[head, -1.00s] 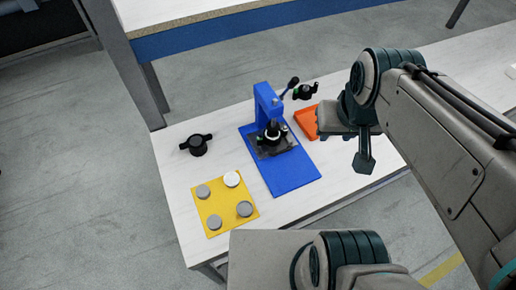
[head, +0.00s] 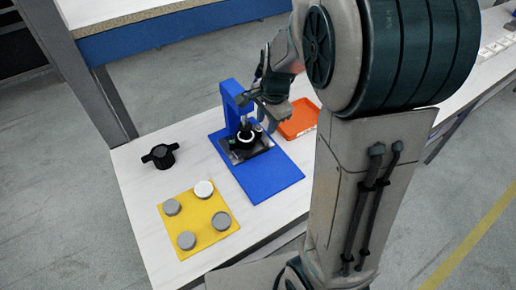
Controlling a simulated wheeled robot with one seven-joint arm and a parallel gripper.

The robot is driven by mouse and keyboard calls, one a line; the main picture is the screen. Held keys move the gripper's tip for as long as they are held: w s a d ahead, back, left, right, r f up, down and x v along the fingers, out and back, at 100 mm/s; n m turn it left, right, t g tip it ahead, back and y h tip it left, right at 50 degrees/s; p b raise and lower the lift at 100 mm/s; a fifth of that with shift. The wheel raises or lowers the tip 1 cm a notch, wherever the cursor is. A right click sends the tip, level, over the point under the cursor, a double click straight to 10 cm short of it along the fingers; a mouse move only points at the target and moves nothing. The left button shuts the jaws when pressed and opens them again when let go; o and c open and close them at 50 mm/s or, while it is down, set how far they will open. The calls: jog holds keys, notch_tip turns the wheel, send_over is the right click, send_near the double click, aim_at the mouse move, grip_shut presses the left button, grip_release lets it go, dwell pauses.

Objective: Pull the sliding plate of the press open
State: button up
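The blue press (head: 234,101) stands on a blue base plate (head: 274,178) on the white table. Its dark grey sliding plate (head: 238,156) lies at the foot of the column, with a round black part (head: 245,138) over it. My gripper (head: 257,109) is just right of the press column, above the sliding plate. It overlaps the column's right side in the picture, and I cannot tell whether it touches. Its fingers are small and partly merged with the press, so their opening is unclear. The press lever is mostly hidden behind my gripper.
A yellow mat (head: 207,214) with several grey and white round pieces lies in front on the left. A black two-handled part (head: 161,156) stands left of the press. An orange tray (head: 299,119) is right of it. My arm covers the table's right side.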

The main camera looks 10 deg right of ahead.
notch_tip(320, 180, down, 2)
jog(key=w, duration=0.1)
jog(key=m+b, duration=0.1)
jog(key=b, duration=0.1)
send_near(260, 152)
jog(key=f, duration=0.2)
jog(key=w+f, duration=0.1)
jog(key=f, duration=0.4)
jog(key=shift+w+a+f, duration=0.25)
jog(key=shift+a+f, duration=0.05)
jog(key=shift+f, duration=0.05)
grip_shut()
